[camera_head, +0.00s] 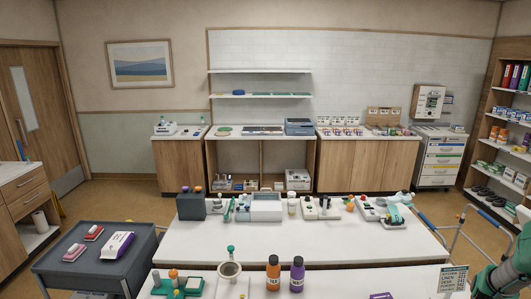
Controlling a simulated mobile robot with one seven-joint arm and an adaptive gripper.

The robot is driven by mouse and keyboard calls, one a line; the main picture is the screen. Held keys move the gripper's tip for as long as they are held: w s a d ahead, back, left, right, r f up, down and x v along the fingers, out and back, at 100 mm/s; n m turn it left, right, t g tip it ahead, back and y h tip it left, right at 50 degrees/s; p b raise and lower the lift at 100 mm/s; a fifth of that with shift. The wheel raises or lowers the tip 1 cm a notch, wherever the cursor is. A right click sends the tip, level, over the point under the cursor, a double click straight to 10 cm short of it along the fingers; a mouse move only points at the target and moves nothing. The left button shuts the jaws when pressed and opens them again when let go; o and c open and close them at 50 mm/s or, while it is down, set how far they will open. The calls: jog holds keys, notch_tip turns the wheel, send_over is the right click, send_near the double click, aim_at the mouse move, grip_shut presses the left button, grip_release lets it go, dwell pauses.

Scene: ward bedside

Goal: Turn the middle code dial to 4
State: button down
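No code dial can be made out for certain at this size, and I cannot tell which one is the middle dial. A pale box on the back wall (429,101) has a dark panel and small marks on its front, too small to read. Several small devices with knobs or buttons stand on the white middle table, among them a pale unit with coloured knobs (318,209); no numbers are readable. My gripper is not in view. A green and dark part at the lower right edge seems to be of my arm.
The white middle table (410,248) spans the centre. A grey cart (60,262) is at left, drawers (439,158) at back right. Floor shows between table and back counters.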

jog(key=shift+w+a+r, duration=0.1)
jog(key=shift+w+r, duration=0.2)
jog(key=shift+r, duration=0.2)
jog(key=shift+b, duration=0.3)
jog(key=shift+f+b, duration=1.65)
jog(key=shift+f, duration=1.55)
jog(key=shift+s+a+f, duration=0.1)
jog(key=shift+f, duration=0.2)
